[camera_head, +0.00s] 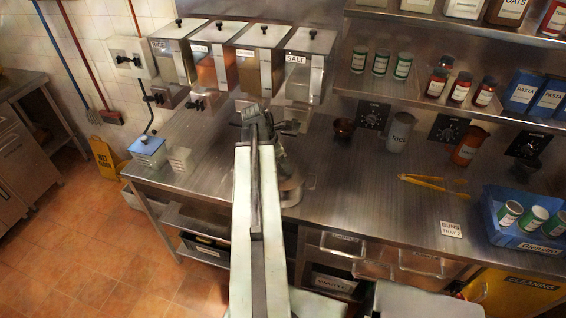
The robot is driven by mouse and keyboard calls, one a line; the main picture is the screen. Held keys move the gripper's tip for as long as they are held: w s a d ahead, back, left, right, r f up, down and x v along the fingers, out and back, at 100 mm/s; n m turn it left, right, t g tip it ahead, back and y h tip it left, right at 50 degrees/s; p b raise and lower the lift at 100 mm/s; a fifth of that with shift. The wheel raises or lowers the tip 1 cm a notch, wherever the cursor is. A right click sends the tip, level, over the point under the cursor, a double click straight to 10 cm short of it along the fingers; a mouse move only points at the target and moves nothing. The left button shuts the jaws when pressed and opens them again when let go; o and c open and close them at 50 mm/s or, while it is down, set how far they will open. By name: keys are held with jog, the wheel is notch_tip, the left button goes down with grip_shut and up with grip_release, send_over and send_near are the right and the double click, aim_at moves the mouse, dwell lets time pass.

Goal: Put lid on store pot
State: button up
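A round silver metal pot (291,190) stands on the steel counter, near its front edge. My arm hides its left side, and its top is largely covered by dark parts at the end of my arm. My gripper (262,122) is at the far end of the arm, above and behind the pot and in front of the wall dispensers. Its fingers are small and dark here, and I cannot tell whether they are open or hold anything. I cannot make out a separate lid.
Labelled dispensers (262,35) hang above the counter (345,205). Shelves with jars (381,62) are at the right. Yellow tongs (432,183) and a blue crate (497,230) lie on the right side. A blue-topped box (148,148) is at the left.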

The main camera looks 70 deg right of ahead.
jog(key=p+v, duration=0.7)
jog(key=v, duration=0.1)
notch_tip(320, 180, up, 7)
jog(key=p, duration=0.7)
jog(key=shift+f, duration=0.15)
